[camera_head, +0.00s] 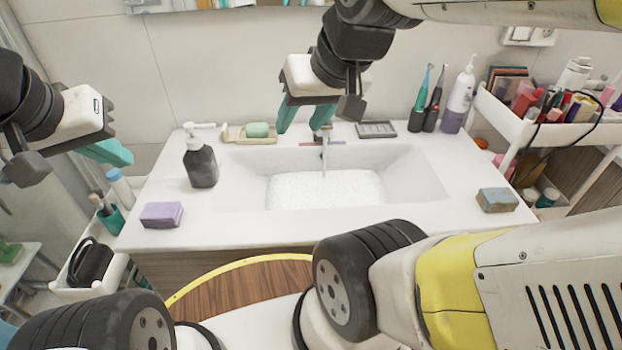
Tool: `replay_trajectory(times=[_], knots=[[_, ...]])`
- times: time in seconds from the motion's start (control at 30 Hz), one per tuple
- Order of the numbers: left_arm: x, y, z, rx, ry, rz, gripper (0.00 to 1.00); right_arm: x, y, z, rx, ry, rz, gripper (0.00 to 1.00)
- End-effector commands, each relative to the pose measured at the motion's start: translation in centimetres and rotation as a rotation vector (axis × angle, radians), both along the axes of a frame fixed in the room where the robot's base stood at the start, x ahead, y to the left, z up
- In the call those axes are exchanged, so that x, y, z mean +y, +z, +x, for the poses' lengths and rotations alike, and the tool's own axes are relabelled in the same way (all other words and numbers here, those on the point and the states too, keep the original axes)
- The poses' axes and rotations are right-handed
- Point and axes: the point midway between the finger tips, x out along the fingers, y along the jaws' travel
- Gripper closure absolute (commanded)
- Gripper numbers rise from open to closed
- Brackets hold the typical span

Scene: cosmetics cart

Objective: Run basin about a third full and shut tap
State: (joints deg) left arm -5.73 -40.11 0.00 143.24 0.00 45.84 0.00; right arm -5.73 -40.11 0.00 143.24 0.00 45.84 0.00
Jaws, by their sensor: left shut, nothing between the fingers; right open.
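The white basin (415,180) is set in the counter, with a pale, speckled water surface (325,190) over its floor. The tap (324,140) stands at the basin's back edge, and a thin pale stream appears to fall from it into the water. My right gripper (304,117) is open, its teal fingers pointing down at the tap. One finger is at the tap's top and the other is to its left; contact cannot be made out. My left gripper (116,152) is shut and empty, at the far left, away from the basin.
A dark soap dispenser (201,165) and purple sponge (161,215) stand left of the basin. A soap dish (236,137) is behind it. Toothbrushes (426,100), a pump bottle (459,100) and a blue-tan sponge (497,200) are right. A cosmetics cart (500,118) stands further right.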

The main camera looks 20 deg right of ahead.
Motion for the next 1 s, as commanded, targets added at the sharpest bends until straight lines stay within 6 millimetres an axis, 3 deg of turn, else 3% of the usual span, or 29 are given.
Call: replay_trajectory(times=[0.37,0.6,0.67,0.77,1.0], knots=[[0.0,0.0,0.0,0.000,0.000,0.000,1.00,0.0,0.0,0.0,0.000,0.000,0.000,0.55],[0.0,0.0,0.0,0.000,0.000,0.000,1.00,-0.1,0.2,0.1,0.001,-0.002,0.001,0.98],[0.0,0.0,0.0,0.000,0.000,0.000,1.00,-0.3,0.7,0.6,0.009,-0.005,0.002,1.00],[0.0,0.0,0.0,0.000,0.000,0.000,1.00,-1.0,2.2,2.3,0.039,-0.018,0.007,1.00],[0.0,0.0,0.0,0.000,0.000,0.000,1.00,-4.5,6.8,9.2,0.160,-0.081,0.008,1.00]])
